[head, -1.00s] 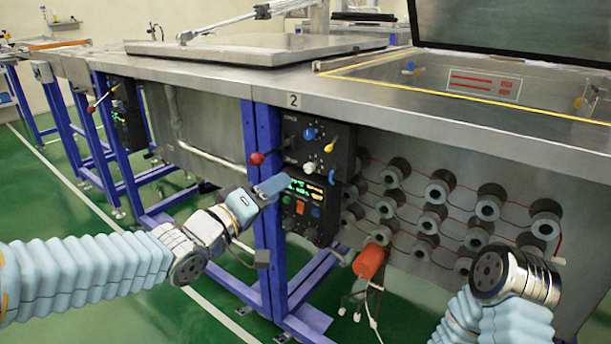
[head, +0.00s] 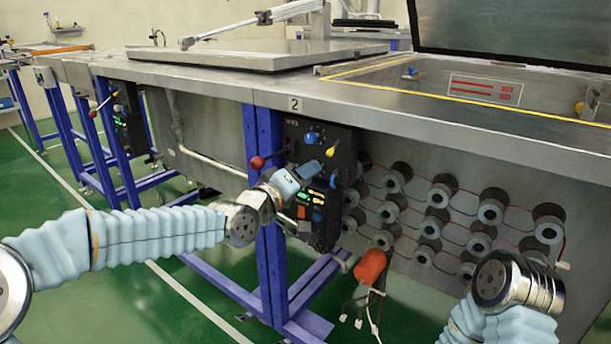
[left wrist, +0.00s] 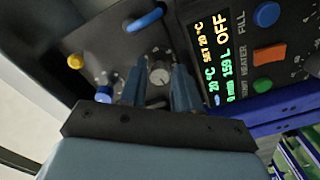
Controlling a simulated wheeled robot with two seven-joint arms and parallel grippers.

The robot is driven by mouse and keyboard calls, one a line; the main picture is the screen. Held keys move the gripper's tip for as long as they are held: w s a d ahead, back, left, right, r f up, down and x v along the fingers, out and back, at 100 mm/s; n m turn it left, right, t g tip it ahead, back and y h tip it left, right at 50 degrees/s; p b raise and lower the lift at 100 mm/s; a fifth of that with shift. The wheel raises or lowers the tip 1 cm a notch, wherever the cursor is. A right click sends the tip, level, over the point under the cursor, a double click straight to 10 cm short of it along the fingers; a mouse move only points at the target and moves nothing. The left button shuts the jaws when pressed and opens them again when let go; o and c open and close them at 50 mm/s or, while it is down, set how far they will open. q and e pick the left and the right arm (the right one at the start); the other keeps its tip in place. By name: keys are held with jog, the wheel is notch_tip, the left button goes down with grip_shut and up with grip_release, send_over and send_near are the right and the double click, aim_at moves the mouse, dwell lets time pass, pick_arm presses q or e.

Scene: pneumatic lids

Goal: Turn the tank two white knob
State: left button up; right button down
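The tank two control panel (head: 346,150) hangs under the edge of the tank marked 2. In the left wrist view, the small white knob (left wrist: 160,77) shows between the two blue fingers of my left gripper (left wrist: 159,66). The fingers are apart, one on each side of the knob, with visible gaps; I cannot tell how far they reach along it. In the head view, my left gripper (head: 320,164) is at the panel and hides the white knob. My right arm (head: 515,280) shows at lower right, but its gripper is not visible.
A blue knob (left wrist: 104,94), a yellow knob (left wrist: 76,61) and a blue handle (left wrist: 144,20) are close to the fingers. A lit display (left wrist: 207,62) is beside them. A red ball lever (head: 257,162) and a blue post (head: 268,230) stand left of the panel.

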pick_arm(q)
grip_shut()
jog(key=shift+f+m+b, duration=0.1)
jog(key=shift+m+b, duration=5.4)
jog(key=shift+m, duration=4.3)
